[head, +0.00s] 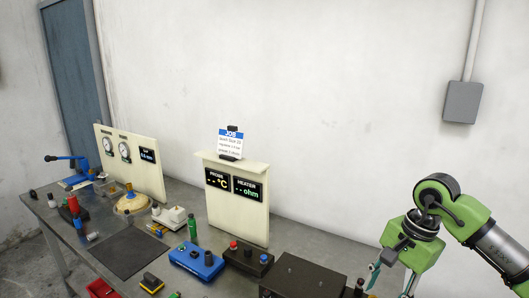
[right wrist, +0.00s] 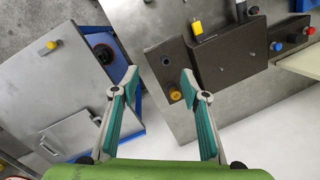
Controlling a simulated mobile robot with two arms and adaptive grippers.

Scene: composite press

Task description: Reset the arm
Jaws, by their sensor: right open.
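My right arm (head: 455,225) is green and comes in from the right in the head view, bent over the right end of the workbench (head: 185,262). Its gripper (head: 388,282) points down, partly cut off by the bottom edge. In the right wrist view the gripper (right wrist: 158,75) has its two teal fingers spread wide, with nothing between them. Below and beyond the fingers is a dark box (right wrist: 232,55) on the bench. My left gripper is not in the head view.
A dark box (head: 302,277) stands beside my right gripper. A cream panel with displays (head: 237,215) and a gauge panel (head: 130,160) stand along the bench's back. A blue box (head: 196,262) lies in front. A grey plate with a handle (right wrist: 65,95) shows at left in the wrist view.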

